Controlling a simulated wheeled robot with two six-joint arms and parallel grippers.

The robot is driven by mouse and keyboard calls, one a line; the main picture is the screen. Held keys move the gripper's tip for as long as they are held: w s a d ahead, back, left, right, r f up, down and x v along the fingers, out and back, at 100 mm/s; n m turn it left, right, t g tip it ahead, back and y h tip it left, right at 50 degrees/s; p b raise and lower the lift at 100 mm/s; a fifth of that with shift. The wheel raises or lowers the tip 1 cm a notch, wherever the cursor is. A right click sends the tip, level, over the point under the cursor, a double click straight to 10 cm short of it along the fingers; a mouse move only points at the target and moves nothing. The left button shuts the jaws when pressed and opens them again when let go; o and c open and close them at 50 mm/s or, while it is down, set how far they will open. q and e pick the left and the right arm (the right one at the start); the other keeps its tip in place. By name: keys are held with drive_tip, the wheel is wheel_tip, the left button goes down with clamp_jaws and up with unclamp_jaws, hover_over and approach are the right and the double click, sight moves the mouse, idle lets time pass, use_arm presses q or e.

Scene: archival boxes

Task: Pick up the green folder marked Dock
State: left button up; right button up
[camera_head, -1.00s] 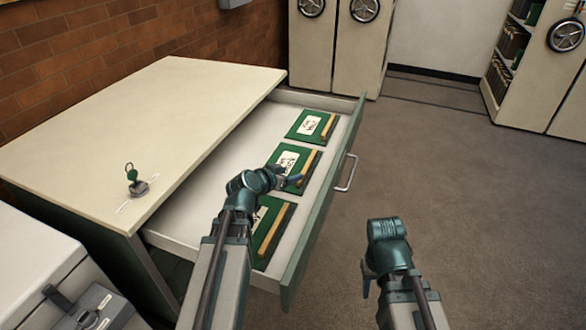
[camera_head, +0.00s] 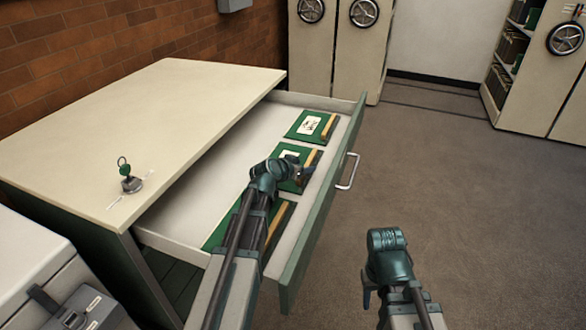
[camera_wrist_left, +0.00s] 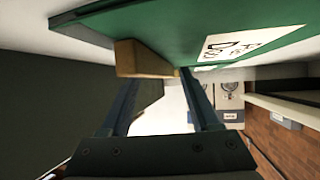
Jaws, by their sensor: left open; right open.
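Three green folders lie flat in a row in the open drawer: a far one (camera_head: 304,122), a middle one (camera_head: 284,184) and a near one (camera_head: 220,232). Each has a tan strip along its right side. My left gripper (camera_head: 303,173) is open over the strip side of the middle folder and hides part of it. In the left wrist view, a green folder (camera_wrist_left: 190,25) with a white label and a wooden strip (camera_wrist_left: 143,60) shows close ahead of the open left fingers (camera_wrist_left: 160,82). The label lettering is only partly legible. My right gripper (camera_head: 368,296) is open and empty outside the drawer.
The drawer front (camera_head: 325,205) with its metal handle (camera_head: 348,171) stands between my two arms. The carpet floor to the right is clear. Shelving cabinets stand at the back.

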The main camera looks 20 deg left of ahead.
use_arm(q)
drive_tip(key=shift+b+x, duration=0.4)
drive_tip(key=shift+x, duration=0.8)
clamp_jaws()
